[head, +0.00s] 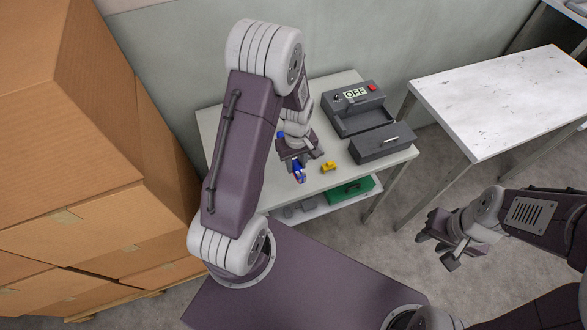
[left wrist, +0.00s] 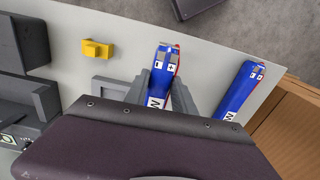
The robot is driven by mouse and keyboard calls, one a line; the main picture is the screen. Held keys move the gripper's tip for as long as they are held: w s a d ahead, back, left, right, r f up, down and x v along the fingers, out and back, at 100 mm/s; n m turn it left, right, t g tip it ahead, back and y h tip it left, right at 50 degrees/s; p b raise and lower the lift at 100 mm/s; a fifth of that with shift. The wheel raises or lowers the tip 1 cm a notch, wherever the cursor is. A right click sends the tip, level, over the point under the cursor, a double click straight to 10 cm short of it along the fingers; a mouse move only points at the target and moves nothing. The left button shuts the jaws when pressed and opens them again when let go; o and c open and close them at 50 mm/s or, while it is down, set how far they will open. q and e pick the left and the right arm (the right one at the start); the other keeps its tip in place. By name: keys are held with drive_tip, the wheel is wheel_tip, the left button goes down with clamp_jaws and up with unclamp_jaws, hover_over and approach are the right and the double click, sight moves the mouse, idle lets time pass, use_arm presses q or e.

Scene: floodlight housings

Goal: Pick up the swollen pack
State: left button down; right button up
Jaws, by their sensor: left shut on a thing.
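My left gripper (head: 297,164) is low over the grey table (head: 232,160) and shut on a blue pack (head: 299,174) with a red side and white lettering. In the left wrist view the fingers grip this pack (left wrist: 163,66) from both sides, with its terminal end sticking out. A second blue pack (left wrist: 240,88) lies to the right of the gripper there; in the head view a bit of it (head: 281,134) shows beside the gripper. I cannot tell from these views which pack is swollen. My right gripper (head: 438,252) is open and empty over the floor.
A small yellow thing (head: 328,167) lies on the table near the gripper. A grey device with an OFF sign (head: 345,118) and a grey box (head: 383,150) stand to the right. A green case (head: 350,190) is on the shelf below. Cardboard boxes (head: 90,190) stand left; a white table (head: 500,95) stands right.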

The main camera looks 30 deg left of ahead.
use_arm(q)
drive_tip(key=w+d+r, duration=0.5)
drive_tip(key=d+r, duration=0.1)
drive_tip(key=d, duration=0.3)
drive_tip(key=shift+w+d+r, duration=0.2)
drive_tip(key=shift+w, duration=0.2)
